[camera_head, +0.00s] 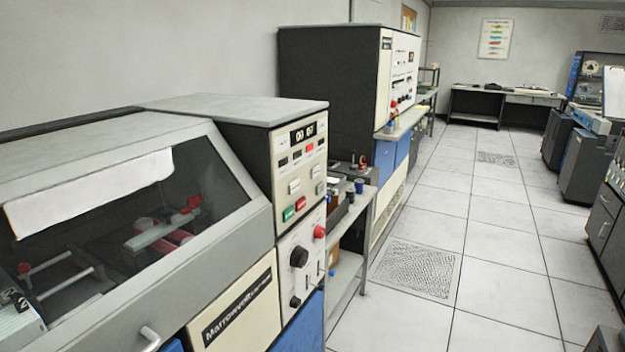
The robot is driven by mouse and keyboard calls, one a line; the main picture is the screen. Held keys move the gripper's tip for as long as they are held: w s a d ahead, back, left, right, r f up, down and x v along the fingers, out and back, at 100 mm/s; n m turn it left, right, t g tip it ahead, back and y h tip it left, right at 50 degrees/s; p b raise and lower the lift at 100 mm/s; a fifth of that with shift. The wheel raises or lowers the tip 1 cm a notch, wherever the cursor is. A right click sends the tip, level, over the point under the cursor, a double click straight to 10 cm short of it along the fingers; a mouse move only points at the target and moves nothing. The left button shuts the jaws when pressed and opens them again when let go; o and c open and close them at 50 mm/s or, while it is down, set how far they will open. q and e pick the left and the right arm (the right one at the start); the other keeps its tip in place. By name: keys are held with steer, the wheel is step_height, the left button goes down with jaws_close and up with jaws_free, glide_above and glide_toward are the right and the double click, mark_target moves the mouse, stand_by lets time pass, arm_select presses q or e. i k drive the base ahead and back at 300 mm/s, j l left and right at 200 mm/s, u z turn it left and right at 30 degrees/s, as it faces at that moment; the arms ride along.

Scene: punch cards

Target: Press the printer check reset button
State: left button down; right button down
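The printer (233,107) stands at the left, a grey cabinet with a slanted dark window and white paper inside. Its cream control panel (286,160) faces right and carries a dark counter display (309,132). Below the display are small dark indicators and a red one (310,148). Lower down are pale buttons (294,186), a green button (288,214) and a red button (301,203). The labels are too small to read, so I cannot tell which one is check reset. Neither of my grippers is in view.
Under the panel are a black knob (298,256) and a red knob (319,232). A small table (352,218) with small items stands just beyond, then a tall dark machine (330,85). The tiled floor (500,245) is clear in the middle; cabinets (585,165) line the right.

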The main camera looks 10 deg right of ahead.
mark_target(320, 188)
steer(key=i+l+u, duration=0.15)
steer(key=i+l, duration=0.25)
steer(key=i+l+u, duration=0.2)
steer(key=i+l, duration=0.15)
steer(key=i+l+u, duration=0.15)
steer(key=i+l, duration=0.15)
steer(key=l, duration=0.3)
